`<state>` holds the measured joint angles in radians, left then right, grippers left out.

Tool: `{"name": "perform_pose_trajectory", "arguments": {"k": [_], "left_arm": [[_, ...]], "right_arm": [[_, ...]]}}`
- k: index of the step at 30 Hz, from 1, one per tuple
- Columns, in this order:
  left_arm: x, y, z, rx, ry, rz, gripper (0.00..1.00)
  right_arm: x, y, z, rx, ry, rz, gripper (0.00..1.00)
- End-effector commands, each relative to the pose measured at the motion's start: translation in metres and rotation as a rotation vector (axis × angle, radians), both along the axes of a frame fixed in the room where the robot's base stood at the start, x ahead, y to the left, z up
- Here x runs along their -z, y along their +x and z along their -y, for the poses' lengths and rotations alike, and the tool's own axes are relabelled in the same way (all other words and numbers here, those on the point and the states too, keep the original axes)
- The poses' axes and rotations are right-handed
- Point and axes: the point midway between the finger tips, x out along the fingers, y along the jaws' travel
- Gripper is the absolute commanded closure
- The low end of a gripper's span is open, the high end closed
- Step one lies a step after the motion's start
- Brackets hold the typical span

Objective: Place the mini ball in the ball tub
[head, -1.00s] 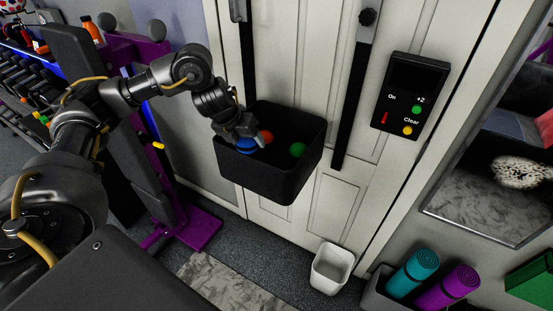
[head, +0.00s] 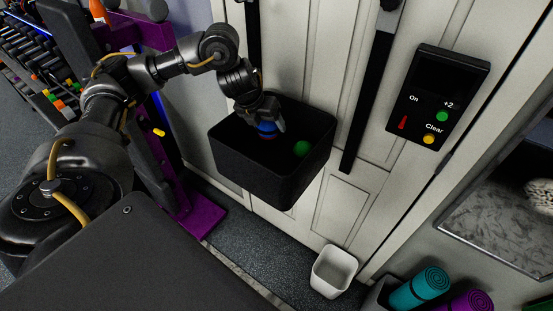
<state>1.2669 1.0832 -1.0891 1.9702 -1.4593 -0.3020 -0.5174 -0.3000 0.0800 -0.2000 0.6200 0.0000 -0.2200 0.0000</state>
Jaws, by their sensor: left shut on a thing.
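The black ball tub (head: 262,176) hangs against the white door panel. My left gripper (head: 268,122) points down over the tub's opening and is shut on a small blue ball (head: 267,127). The blue ball is over the back middle of the tub; whether it touches anything inside cannot be told. A green ball (head: 302,149) lies in the tub to the right of the gripper. A bit of red-orange shows just under the blue ball, mostly hidden. My right gripper is not in view.
A black panel (head: 437,97) with coloured buttons is at the right. A white bin (head: 333,271) stands on the floor below the tub. Rolled mats (head: 420,287) lie at lower right. A purple gym frame (head: 197,215) stands left of the tub.

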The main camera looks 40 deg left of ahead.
Motion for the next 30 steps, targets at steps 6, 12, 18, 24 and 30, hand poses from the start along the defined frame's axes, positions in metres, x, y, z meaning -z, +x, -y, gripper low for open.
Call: {"name": "perform_pose_trajectory", "arguments": {"k": [6,12,18,24,30], "left_arm": [[0.032,0.0,0.001,0.001,0.0,-0.001,0.54],[0.045,0.001,0.001,0.001,0.0,0.0,0.54],[0.049,0.001,0.001,0.003,0.0,-0.001,0.54],[0.084,0.0,0.002,0.003,-0.003,-0.005,0.54],[0.105,0.0,0.001,0.001,-0.001,-0.002,0.54]], "right_arm": [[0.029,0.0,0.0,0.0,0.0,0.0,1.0],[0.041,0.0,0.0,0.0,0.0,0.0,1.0],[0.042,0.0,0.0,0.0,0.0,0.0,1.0],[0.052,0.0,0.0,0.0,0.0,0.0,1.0],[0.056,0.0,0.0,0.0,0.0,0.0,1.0]]}}
